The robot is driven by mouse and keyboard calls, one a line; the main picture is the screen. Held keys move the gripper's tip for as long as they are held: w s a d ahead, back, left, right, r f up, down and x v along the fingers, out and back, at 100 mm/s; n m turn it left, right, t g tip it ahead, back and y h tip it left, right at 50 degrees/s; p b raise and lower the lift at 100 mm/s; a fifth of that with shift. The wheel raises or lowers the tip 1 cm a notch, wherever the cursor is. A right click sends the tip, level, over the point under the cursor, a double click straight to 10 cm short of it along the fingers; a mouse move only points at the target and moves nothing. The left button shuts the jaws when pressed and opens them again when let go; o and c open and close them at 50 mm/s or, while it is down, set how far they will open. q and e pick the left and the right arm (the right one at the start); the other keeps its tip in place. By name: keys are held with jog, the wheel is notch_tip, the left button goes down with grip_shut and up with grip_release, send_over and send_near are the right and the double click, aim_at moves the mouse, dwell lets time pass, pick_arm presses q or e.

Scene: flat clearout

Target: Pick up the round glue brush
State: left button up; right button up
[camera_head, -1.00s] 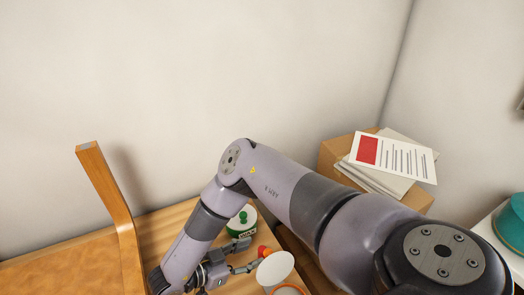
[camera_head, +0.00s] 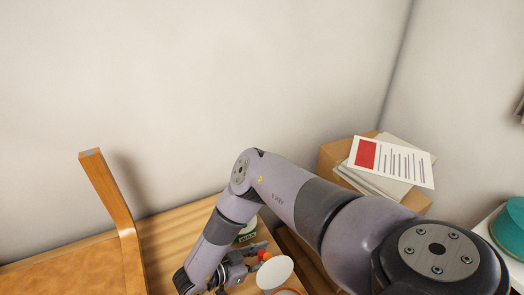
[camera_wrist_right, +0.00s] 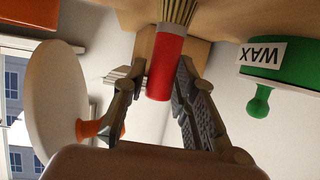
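The round glue brush shows in the right wrist view as a red cylindrical handle (camera_wrist_right: 165,68) with tan bristles (camera_wrist_right: 177,12) at the top edge of the picture. My right gripper (camera_wrist_right: 162,72) has its two fingers spread on either side of the red handle; I cannot tell whether either finger touches it. In the head view my right gripper (camera_head: 255,259) is low over the wooden table, by a small red end (camera_head: 262,254) that appears to be the brush. My forearm and the gripper partly hide this area. My left gripper is not in view.
A green-topped WAX tin (camera_head: 248,233) stands just behind the gripper; it also shows in the right wrist view (camera_wrist_right: 285,62). A white disc (camera_head: 275,272) with an orange part is close in front. A wooden chair (camera_head: 110,195) stands left. Papers (camera_head: 390,163) lie on a cardboard box.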

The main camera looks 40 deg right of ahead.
grip_shut()
jog(key=shift+r, duration=0.15)
